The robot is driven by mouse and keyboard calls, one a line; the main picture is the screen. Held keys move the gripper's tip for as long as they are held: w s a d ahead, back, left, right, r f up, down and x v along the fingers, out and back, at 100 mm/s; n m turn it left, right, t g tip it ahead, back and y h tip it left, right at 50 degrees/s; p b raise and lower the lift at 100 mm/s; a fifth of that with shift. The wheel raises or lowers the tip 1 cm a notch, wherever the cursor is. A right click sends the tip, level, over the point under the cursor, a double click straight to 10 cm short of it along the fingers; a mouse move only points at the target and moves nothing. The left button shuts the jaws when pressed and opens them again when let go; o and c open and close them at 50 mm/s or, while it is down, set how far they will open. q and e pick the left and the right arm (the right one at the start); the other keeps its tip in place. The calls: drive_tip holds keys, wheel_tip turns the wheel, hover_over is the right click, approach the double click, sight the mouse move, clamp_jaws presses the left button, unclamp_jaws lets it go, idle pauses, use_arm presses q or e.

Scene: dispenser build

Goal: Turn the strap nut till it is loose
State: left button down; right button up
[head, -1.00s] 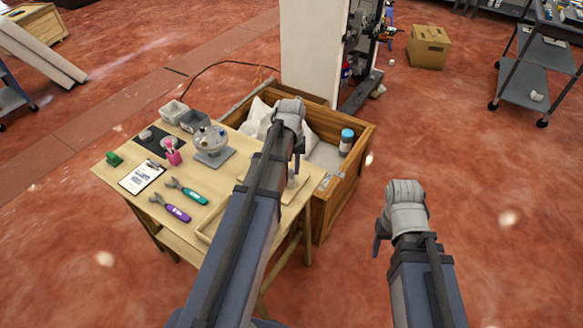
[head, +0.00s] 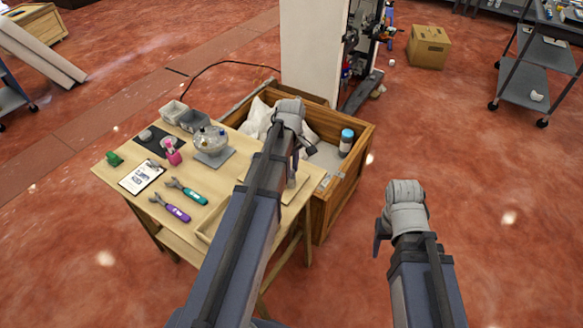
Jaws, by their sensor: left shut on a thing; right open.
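My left arm reaches over the right part of the wooden table. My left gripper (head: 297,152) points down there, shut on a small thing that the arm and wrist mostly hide. I cannot make out the strap nut or a strap in this view. A light board (head: 290,188) lies on the table below this gripper. My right gripper (head: 379,243) is open and empty, over the bare floor right of the table and crate. Two wrenches, one with a teal handle (head: 193,197) and one with a purple handle (head: 177,213), lie on the table.
A wooden crate (head: 345,196) with a blue-capped bottle (head: 346,142) stands behind.

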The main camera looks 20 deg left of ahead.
use_arm(q)
drive_tip(key=shift+n, duration=0.6)
drive_tip(key=c, duration=0.7)
unclamp_jaws()
drive_tip(key=shift+r, duration=0.15)
wheel_tip(320, 180, up, 8)
drive_tip(key=p, duration=0.8)
drive_tip(key=shift+f, duration=0.2)
